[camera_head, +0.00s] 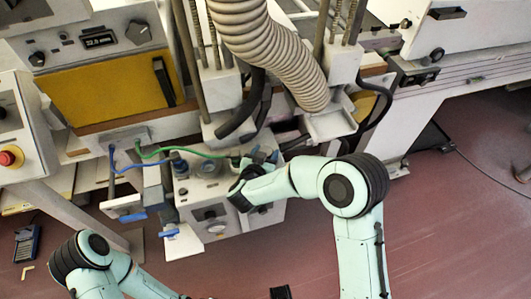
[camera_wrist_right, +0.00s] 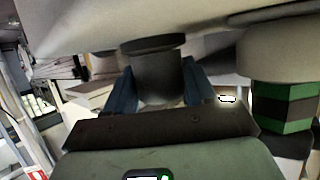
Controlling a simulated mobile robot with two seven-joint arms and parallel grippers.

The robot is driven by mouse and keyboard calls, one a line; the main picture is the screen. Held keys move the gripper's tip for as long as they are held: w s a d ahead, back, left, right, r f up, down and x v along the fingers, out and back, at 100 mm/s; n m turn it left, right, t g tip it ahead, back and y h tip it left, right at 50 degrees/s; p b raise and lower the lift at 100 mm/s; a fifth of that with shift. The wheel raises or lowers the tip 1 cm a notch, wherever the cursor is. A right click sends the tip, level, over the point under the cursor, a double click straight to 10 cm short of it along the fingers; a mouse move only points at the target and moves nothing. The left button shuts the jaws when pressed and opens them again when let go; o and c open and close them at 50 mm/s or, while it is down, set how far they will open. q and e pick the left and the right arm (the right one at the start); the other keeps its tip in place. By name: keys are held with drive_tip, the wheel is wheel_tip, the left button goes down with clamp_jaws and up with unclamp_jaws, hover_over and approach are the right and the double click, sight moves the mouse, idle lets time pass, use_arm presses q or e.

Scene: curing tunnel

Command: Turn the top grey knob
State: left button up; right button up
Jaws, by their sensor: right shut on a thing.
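My right gripper (camera_wrist_right: 160,82) has its two blue fingers on either side of a dark grey knob (camera_wrist_right: 158,72), shut on it. The knob is a short cylinder with a wider cap, below a pale surface in the right wrist view. In the head view my right arm reaches in from the right to the top of a light grey box (camera_head: 258,222). The fingertips and the held knob cannot be made out there; the wrist and arm cover part of the box.
A ribbed hose (camera_head: 262,42) hangs above the box. A green hose (camera_head: 185,151) and a blue hose (camera_head: 128,168) run left of my right wrist. A panel with a red button (camera_head: 10,157) stands at the left.

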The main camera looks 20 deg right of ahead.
drive_tip(key=o, duration=0.9)
drive_tip(key=shift+o, duration=0.2)
drive_tip(key=v, duration=1.3)
drive_tip(key=shift+s, duration=0.15)
